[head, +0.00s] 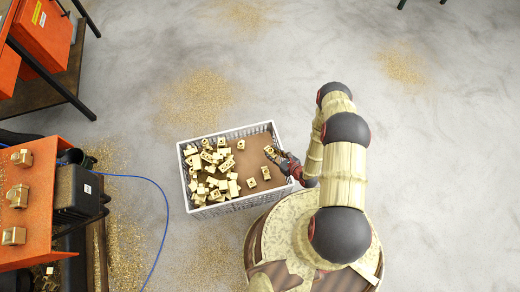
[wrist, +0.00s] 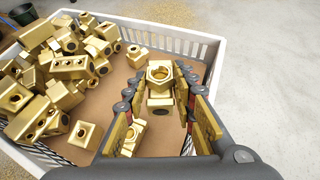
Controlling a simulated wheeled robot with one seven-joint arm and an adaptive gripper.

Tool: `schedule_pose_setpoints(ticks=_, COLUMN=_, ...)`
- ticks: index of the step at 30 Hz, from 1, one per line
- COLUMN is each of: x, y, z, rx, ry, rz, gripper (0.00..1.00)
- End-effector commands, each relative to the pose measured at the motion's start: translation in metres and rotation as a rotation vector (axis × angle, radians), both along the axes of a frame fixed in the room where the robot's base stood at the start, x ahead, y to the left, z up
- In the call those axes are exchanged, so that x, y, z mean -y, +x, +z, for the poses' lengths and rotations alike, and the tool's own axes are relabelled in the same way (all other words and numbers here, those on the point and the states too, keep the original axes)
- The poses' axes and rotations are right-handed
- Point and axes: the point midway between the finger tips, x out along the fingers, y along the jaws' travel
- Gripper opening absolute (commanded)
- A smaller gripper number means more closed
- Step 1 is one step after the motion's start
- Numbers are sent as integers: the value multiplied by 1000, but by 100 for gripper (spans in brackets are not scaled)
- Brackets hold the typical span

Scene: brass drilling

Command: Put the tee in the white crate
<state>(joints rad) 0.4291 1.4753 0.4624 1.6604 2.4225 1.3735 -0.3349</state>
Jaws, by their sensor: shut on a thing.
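In the head view my gripper (head: 277,157) reaches over the right wall of the white crate (head: 230,207), with the tee (head: 270,151) inside the crate's outline. The crate's white rim also shows in the wrist view (wrist: 190,42). I cannot tell how high the tee is above the crate's brown floor.
Many brass fittings (head: 207,170) are heaped in the crate's left part; a few lie loose near its middle. Bare brown floor shows at its right. An orange bench (head: 35,190) with several brass parts stands at left. A blue cable (head: 165,215) crosses the ground.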

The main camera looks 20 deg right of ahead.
Motion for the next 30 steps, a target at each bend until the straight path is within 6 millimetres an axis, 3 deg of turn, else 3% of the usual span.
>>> schedule_pose_setpoints(ticks=7, x=-7, y=55, z=-27, rx=6, ry=-1, rz=3, gripper=0)
schedule_pose_setpoints(ticks=13, x=-9, y=81, z=-60, rx=3, ry=0, rz=1, gripper=0)
schedule_pose_setpoints(ticks=23, x=-11, y=98, z=-77, rx=3, ry=0, rz=0, gripper=0)
schedule_pose_setpoints(ticks=30, x=-12, y=103, z=-107, rx=1, ry=1, rz=-1, gripper=0)
